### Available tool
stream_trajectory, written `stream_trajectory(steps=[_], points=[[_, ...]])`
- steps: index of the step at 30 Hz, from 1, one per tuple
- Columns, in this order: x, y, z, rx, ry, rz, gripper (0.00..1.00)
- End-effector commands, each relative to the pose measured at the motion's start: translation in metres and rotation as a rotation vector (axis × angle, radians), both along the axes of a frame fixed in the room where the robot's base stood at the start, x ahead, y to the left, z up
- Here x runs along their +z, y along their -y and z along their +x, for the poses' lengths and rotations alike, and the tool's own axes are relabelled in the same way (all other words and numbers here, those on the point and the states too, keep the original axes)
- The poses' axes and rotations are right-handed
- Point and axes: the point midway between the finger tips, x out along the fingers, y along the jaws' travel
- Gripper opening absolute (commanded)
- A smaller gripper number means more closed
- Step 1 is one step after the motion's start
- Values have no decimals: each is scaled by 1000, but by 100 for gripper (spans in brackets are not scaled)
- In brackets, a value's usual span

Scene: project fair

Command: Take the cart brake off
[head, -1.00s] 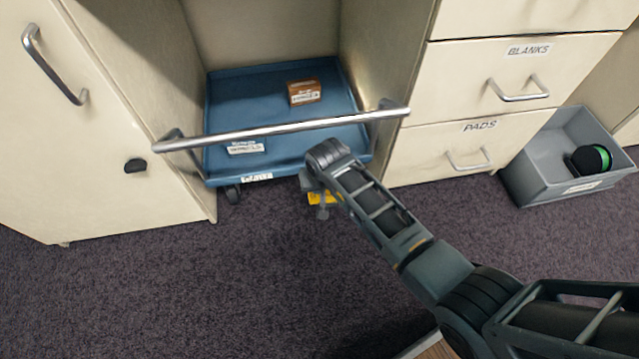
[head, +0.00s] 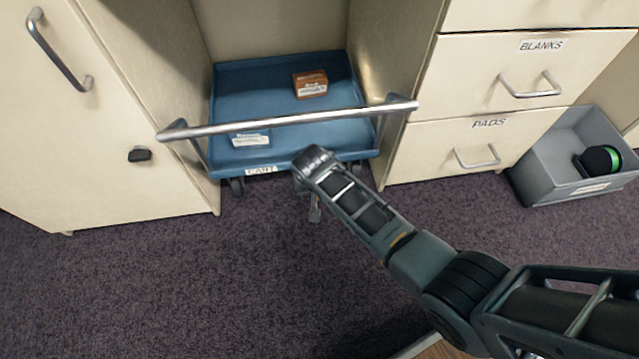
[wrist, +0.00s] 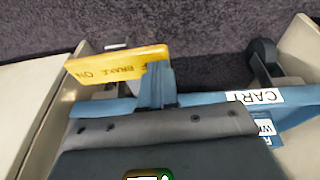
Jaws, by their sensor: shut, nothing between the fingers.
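The blue cart (head: 228,95) stands in the bay between cabinets, with a metal push bar (head: 290,120) across its front and a CART label (head: 262,169) on its edge. A yellow brake pedal (wrist: 112,66) with BRAKE ON lettering shows in the wrist view, projecting from the cart's front edge. My gripper (wrist: 157,78) is shut and empty, its fingertips at the pedal's right end in that view. I cannot tell whether they touch it. In the head view my gripper (head: 314,212) is low in front of the cart, and the pedal is hidden.
A brown box (head: 310,84) lies on the cart. Drawers marked BLANKS and PADS (head: 457,135) stand to the right, beside a grey bin (head: 545,175) holding a black and green item. A cabinet door (head: 90,150) is on the left. The carpet (head: 130,285) in front is clear.

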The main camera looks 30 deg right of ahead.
Motion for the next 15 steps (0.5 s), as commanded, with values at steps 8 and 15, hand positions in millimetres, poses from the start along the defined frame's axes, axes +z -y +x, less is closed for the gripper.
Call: stream_trajectory(steps=[8,15], points=[[-2,-2,1,1,1,2,0],[6,-2,1,0,2,2,0]])
